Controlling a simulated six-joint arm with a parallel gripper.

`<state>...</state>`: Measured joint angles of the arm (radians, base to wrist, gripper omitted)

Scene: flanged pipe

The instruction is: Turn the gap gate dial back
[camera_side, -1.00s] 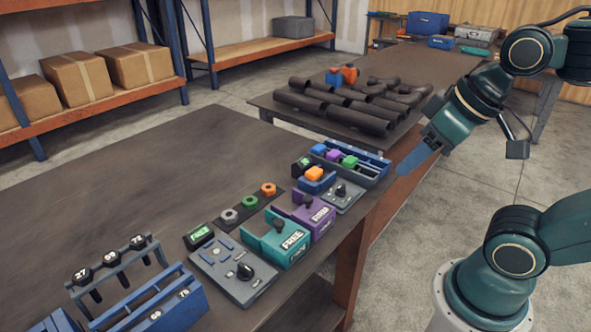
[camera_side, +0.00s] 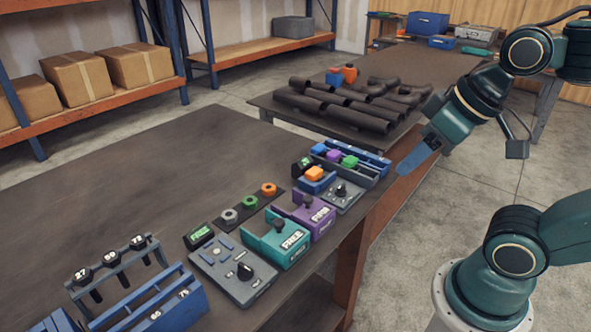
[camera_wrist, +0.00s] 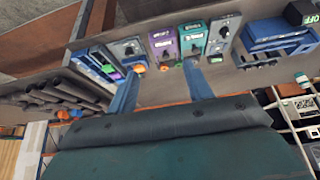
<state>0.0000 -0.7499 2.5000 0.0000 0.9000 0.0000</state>
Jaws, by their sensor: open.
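Two grey panels with black dials stand on the bench; I cannot tell from their labels which one is the gap gate. The near panel (camera_side: 222,262) has its black dial (camera_side: 245,271) at the right and small blue pieces on top. The far panel (camera_side: 338,200) has a black dial (camera_side: 341,190) beside the purple box. Both panels also show in the wrist view, one at left (camera_wrist: 127,47) and one at right (camera_wrist: 222,34). My gripper (camera_side: 408,170) is open and empty, right of the bench edge, apart from both dials. Its two blue fingers (camera_wrist: 162,68) show spread in the wrist view.
A blue rack (camera_side: 160,305) is at the near end, a blue divided tray (camera_side: 350,163) at the far end. Dark pipes (camera_side: 350,105) lie on another table. The bench's left side is clear.

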